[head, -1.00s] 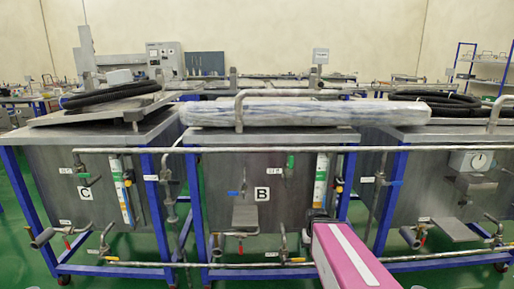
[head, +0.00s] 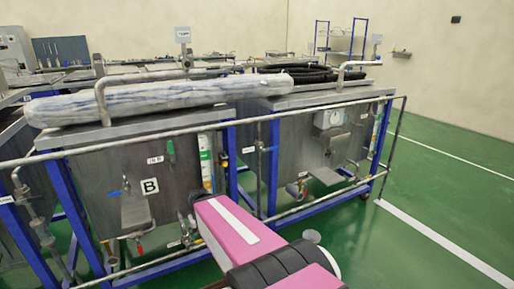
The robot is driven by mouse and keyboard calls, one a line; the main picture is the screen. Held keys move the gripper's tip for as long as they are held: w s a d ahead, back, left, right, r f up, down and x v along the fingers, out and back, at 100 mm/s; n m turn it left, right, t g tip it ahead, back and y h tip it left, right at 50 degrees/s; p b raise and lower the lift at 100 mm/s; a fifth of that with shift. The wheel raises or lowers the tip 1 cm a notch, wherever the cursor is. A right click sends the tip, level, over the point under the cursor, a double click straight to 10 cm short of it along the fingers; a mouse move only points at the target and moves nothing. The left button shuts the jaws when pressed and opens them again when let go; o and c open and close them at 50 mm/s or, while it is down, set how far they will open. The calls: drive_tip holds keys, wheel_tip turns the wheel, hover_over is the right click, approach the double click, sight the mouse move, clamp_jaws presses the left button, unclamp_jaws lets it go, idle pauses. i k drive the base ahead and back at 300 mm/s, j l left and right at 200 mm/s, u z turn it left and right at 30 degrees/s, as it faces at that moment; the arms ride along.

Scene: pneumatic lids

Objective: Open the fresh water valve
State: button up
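Several small valves show on the tanks, but I cannot tell which is the fresh water valve. Tank B (head: 95,165) has a green handle (head: 170,150) at its upper right beside a small label (head: 155,160). A blue-handled valve (head: 126,186) sits on its front, left of the "B" plate (head: 150,186). A red handle (head: 140,248) hangs on a pipe low under tank B. My pink arm (head: 235,222) reaches from the lower right toward the right end of tank B. My gripper is not visible.
A long horizontal pipe (head: 300,115) runs in front of the tanks. A wrapped roll (head: 160,98) lies on top of tank B. Green floor (head: 460,180) is clear at the right.

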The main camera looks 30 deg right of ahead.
sight(275, 147)
drive_tip(key=i+l+z, duration=0.1)
drive_tip(key=z, duration=0.25)
drive_tip(key=i+l+z, duration=0.1)
drive_tip(key=z, duration=0.2)
drive_tip(key=i+l+z, duration=0.15)
drive_tip(key=z, duration=0.2)
drive_tip(key=l, duration=0.1)
